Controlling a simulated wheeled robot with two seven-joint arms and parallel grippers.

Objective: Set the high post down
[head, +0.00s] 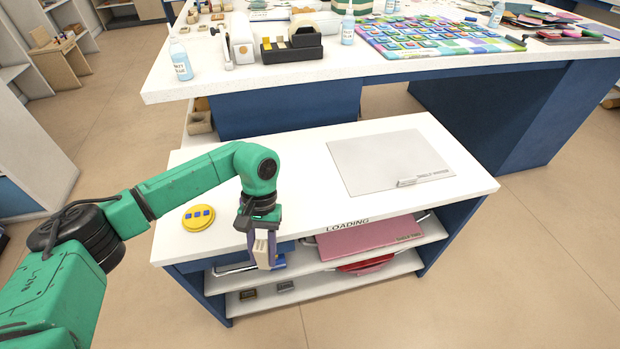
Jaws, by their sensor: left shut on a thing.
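My left gripper (264,256) hangs with its fingers pointing down at the front edge of the white loading bench (300,205). It is shut on a pale beige post (261,248), which is mostly hidden between the fingers. I cannot tell whether the post's lower end touches anything. A light grey kiln shelf board (380,155) lies flat on the bench top to the right, with a small pale bar (407,182) near its front edge. My right gripper is not in view.
A yellow disc with blue squares (198,217) lies on the bench's left part. Pink sheets (370,238) and a red dish (364,266) sit on the shelves below. A large worktable (400,68) with bottles and colourful tiles stands behind. The bench top between disc and board is clear.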

